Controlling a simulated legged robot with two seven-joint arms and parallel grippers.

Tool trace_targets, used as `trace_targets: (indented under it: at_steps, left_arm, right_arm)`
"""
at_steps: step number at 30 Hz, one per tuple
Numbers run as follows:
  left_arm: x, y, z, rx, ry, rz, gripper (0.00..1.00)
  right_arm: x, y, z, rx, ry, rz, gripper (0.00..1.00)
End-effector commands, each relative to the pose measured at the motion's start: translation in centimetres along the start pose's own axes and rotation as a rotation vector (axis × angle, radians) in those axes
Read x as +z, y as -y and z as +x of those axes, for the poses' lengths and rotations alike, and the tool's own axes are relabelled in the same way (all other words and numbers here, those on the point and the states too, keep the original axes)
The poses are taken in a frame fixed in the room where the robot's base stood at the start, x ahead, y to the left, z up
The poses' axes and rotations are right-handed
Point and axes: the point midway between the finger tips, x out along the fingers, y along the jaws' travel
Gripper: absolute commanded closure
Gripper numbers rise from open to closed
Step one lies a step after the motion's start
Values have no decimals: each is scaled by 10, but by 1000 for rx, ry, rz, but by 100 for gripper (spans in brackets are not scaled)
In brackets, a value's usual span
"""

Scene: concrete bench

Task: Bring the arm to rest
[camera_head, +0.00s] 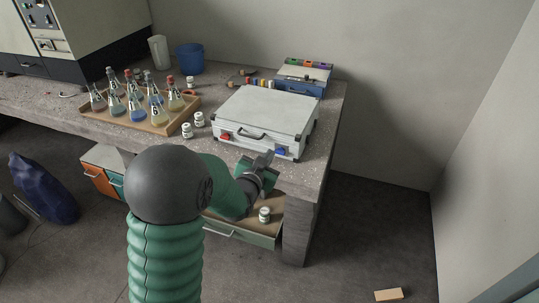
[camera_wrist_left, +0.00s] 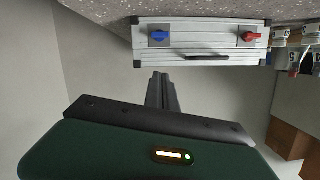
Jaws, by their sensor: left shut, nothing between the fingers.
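My left gripper (camera_head: 267,157) is shut and empty. In the head view its green and black arm reaches from the lower left, and the gripper is in front of the bench edge near the front right of the silver case. In the left wrist view the shut fingers (camera_wrist_left: 161,92) point toward the case, apart from it as far as I can tell. The silver case (camera_head: 264,115) lies closed on the bench, with a red latch, a blue latch and a dark handle on its front. The case also shows upside down in the left wrist view (camera_wrist_left: 200,42). My right gripper is not in view.
The concrete bench (camera_head: 331,131) holds a wooden tray (camera_head: 186,117) of several flasks and some small white jars (camera_head: 199,119). An open drawer (camera_head: 240,231) below holds another jar (camera_head: 264,214). A blue bucket (camera_head: 190,57) stands behind. The floor at right is mostly clear.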

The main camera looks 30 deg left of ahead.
Motion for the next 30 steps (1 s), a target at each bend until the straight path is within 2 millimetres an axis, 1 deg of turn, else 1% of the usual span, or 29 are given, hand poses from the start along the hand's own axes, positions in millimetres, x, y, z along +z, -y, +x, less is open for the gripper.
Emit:
trace_targets:
  at_steps: [7, 8, 11, 12, 14, 15, 17, 18, 20, 21, 23, 24, 25, 26, 27, 30]
  left_arm:
    - [1, -3, -1, 5, 11, -2, 100]
    - [3, -6, -3, 12, 27, -5, 100]
    - [24, -34, -18, 68, 161, -27, 100]
    - [37, -50, -31, 101, 247, -38, 100]
    - [60, -75, -57, 150, 389, -53, 100]
    - [75, -90, -77, 180, 482, -60, 100]
    - [94, -107, -106, 216, 607, -64, 100]
    - [105, -116, -125, 237, 682, -65, 100]
    - [119, -128, -154, 264, 787, -63, 100]
    - [127, -134, -172, 279, 852, -59, 100]
    - [138, -141, -201, 299, 947, -53, 100]
    - [145, -145, -220, 312, 1007, -46, 100]
    - [149, -147, -234, 320, 1051, -40, 100]
    - [136, -144, -243, 321, 1069, -40, 100]
    - [116, -138, -245, 318, 1065, -42, 100]
    - [87, -130, -252, 317, 1064, -43, 100]
  right_arm:
    - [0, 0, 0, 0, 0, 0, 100]
    - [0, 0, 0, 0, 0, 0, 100]
    - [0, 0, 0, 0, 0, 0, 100]
    - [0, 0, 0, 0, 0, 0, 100]
    - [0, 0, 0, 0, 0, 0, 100]
    - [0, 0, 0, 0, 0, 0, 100]
    - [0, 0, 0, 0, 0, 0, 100]
    - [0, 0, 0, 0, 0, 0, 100]
    - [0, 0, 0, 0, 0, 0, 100]
    - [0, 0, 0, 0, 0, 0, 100]
    - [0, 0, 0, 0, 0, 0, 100]
    - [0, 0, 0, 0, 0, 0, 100]
    - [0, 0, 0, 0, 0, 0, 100]
    - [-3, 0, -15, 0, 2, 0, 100]
    - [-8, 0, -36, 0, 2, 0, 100]
    - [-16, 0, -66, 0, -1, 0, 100]
